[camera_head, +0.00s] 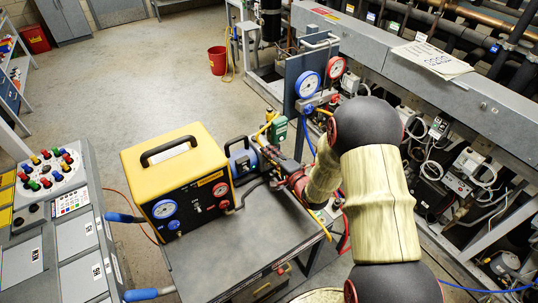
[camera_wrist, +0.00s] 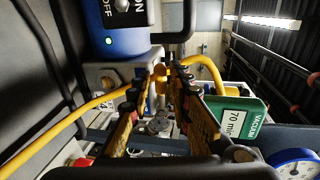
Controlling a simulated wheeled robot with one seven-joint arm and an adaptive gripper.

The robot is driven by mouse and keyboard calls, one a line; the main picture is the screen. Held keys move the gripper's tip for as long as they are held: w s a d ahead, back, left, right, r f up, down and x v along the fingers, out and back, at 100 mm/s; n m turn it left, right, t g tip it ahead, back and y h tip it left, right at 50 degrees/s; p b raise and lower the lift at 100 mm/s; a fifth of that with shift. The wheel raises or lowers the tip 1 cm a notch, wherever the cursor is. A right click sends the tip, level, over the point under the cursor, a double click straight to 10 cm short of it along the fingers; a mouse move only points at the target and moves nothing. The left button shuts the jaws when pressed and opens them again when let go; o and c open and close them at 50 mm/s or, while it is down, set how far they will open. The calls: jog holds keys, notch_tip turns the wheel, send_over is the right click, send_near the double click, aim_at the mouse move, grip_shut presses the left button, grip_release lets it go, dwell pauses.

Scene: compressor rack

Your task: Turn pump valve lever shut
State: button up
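The vacuum pump (camera_head: 241,158) is blue and stands on the grey cart behind the yellow machine. In the wrist view its blue body (camera_wrist: 122,42) with an ON/OFF switch fills the upper left. A small yellow piece, apparently the valve lever (camera_wrist: 160,77), shows ahead near the pump's metal fitting. My gripper (camera_wrist: 160,88) points at it, with one finger on each side and a gap between them. Whether the fingertips touch the lever cannot be told. In the head view my gripper (camera_head: 290,177) is beside the pump, partly hidden by my arm.
A yellow hose (camera_wrist: 208,64) arches past the fitting. A green vacuum gauge (camera_wrist: 242,118) is close on the right. The yellow machine (camera_head: 178,175) stands on the cart (camera_head: 215,258). Blue and red gauges (camera_head: 307,84) hang at the rack.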

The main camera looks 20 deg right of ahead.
jog(key=v, duration=1.2)
jog(key=shift+r, duration=0.1)
dwell(0.4)
